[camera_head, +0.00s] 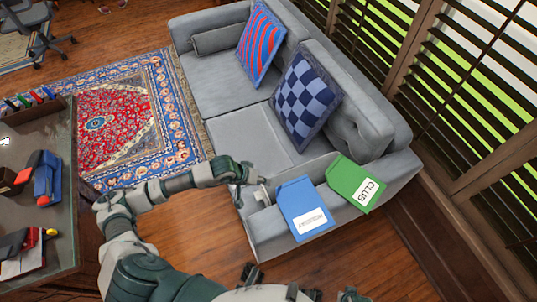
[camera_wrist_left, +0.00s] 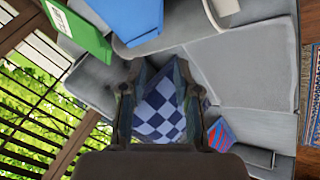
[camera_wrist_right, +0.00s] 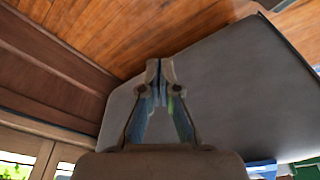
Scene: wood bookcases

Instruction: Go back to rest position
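My left arm reaches in from the left of the head view. Its gripper (camera_head: 250,180) is in front of the grey sofa's near arm, left of a blue book or folder (camera_head: 304,207). In the left wrist view the left gripper (camera_wrist_left: 157,70) has its fingers spread wide, with nothing held between them. The checkered pillow (camera_wrist_left: 162,112) shows behind that gap. In the right wrist view the right gripper (camera_wrist_right: 158,68) has its fingertips together, and nothing shows between them. A grey panel-like surface lies behind it. I cannot clearly make out the right gripper in the head view.
The grey sofa (camera_head: 238,130) holds pillows. The blue item and a green one marked CLUB (camera_head: 354,183) lie on its near arm, beside a small white object (camera_head: 263,195). A cluttered desk (camera_head: 70,205) stands at left. Slatted windows (camera_head: 460,80) line the right. Wooden floor is open below.

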